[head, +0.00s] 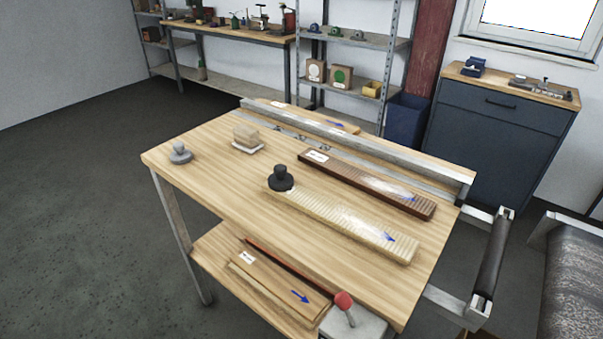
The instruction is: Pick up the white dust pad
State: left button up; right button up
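A beige block on a thin white base (247,149) sits at the back left of the wooden table; it is the only white pad-like thing I can make out, and I cannot tell for certain that it is the dust pad. A grey knobbed tool (180,154) stands near the table's left corner. A black knobbed tool (280,183) rests at the near-left end of a pale board. Neither of my grippers is in view.
The table (215,177) bears a pale ribbed board (345,222), a dark brown board (370,187) and a metal rail (365,150) along its back. A lower shelf holds boards (270,280); a red-knobbed lever (344,303) stands at the front. The left tabletop is largely clear.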

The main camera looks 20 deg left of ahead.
aim_at(247, 138)
jog(key=j+z, duration=0.25)
jog(key=j, duration=0.45)
jog(key=k+j+z, duration=0.1)
jog(key=j+z, duration=0.15)
jog(key=j, duration=0.4)
